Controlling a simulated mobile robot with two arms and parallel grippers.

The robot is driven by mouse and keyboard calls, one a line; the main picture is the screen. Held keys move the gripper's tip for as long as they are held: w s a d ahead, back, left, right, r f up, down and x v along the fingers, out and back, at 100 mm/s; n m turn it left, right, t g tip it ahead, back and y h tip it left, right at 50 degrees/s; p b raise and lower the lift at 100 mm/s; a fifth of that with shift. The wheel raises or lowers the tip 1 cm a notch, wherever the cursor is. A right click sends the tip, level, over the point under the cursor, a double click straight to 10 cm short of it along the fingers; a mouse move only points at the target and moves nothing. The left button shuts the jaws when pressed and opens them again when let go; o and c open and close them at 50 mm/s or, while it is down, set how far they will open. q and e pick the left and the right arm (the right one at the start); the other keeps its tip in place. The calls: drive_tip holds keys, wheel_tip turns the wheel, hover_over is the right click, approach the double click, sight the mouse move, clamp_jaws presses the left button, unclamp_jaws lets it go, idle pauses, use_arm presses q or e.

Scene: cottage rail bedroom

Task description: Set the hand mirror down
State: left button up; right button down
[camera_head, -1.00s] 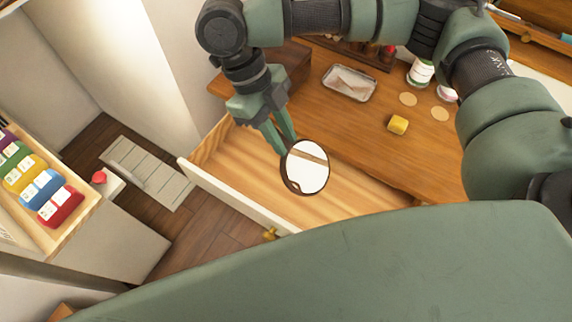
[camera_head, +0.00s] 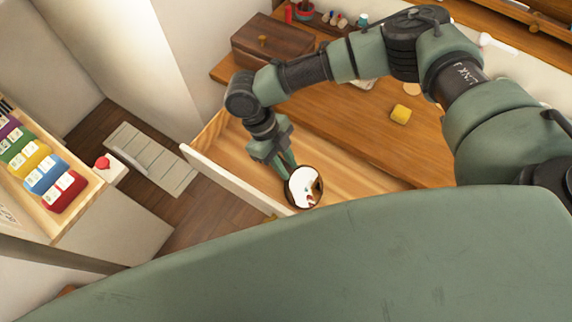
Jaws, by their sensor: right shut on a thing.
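The hand mirror (camera_head: 302,186) is round with a dark rim and a bright reflecting face. My right gripper (camera_head: 287,165) is shut on it, with the fingers at the mirror's upper left edge. The mirror shows over the open wooden drawer (camera_head: 350,168), in front of the desk. I cannot tell whether it touches the drawer's floor. The handle is hidden by the gripper or too small to make out. My left gripper is not in view.
The drawer's pale front (camera_head: 235,178) stands out over the floor. A shelf of coloured bundles (camera_head: 47,170) is at the left. The drawer's right part looks clear.

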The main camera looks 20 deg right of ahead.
drive_tip(key=shift+f, duration=0.65)
drive_tip(key=c, duration=1.2)
unclamp_jaws()
drive_tip(key=b+v, duration=0.1)
drive_tip(key=v, duration=1.1)
drive_tip(key=shift+r, duration=0.1)
